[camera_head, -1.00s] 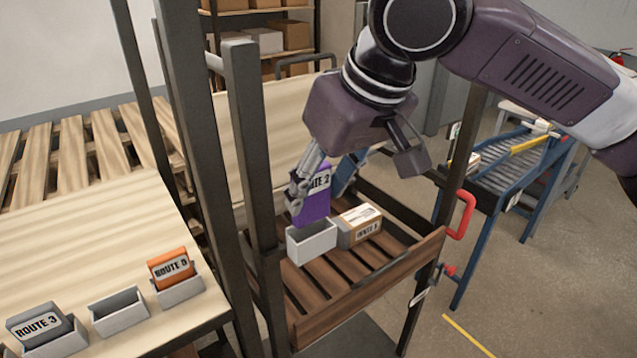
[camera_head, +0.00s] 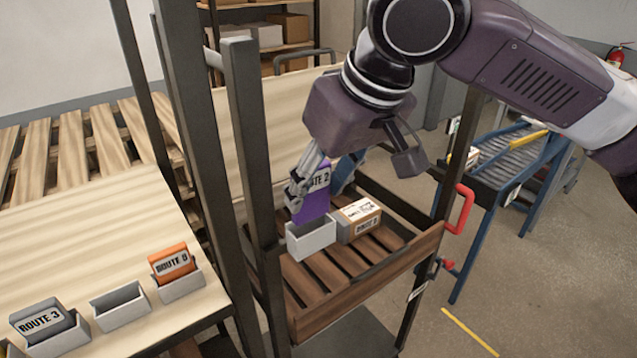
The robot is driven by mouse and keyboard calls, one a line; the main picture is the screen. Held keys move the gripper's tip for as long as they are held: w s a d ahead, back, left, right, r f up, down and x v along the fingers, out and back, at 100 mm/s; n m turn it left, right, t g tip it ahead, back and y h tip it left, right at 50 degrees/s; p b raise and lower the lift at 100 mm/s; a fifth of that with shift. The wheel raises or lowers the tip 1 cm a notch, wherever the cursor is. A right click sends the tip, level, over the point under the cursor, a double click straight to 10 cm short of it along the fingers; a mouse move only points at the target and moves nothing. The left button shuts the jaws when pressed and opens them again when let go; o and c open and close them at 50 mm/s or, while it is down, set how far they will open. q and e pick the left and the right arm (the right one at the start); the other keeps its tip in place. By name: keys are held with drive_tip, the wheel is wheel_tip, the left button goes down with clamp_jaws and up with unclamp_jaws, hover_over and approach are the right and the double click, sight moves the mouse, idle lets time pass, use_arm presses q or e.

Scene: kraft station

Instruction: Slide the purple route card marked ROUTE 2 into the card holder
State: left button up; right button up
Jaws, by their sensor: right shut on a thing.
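The purple ROUTE 2 card (camera_head: 312,206) is upright in my right gripper (camera_head: 318,183), which is shut on it. Part of its label is hidden by a finger. The white card holder (camera_head: 311,241) stands on the slatted wooden shelf (camera_head: 318,284) of the cart. The card's lower edge is at the holder's back rim, partly hidden by the holder's front wall. I cannot tell how deep it sits inside. My left gripper is not in view.
A cardboard box (camera_head: 359,221) with a label stands right beside the holder. Dark cart posts (camera_head: 254,175) rise at the left. On the wooden table, an orange ROUTE card (camera_head: 172,264) and a grey ROUTE 3 card (camera_head: 42,320) stand in holders, with an empty holder (camera_head: 120,306) between them.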

sight(315, 218)
drive_tip(key=shift+f+b, duration=1)
drive_tip(key=shift+f, duration=1.2)
idle(0.4)
drive_tip(key=o, duration=1.2)
drive_tip(key=shift+r, duration=0.1)
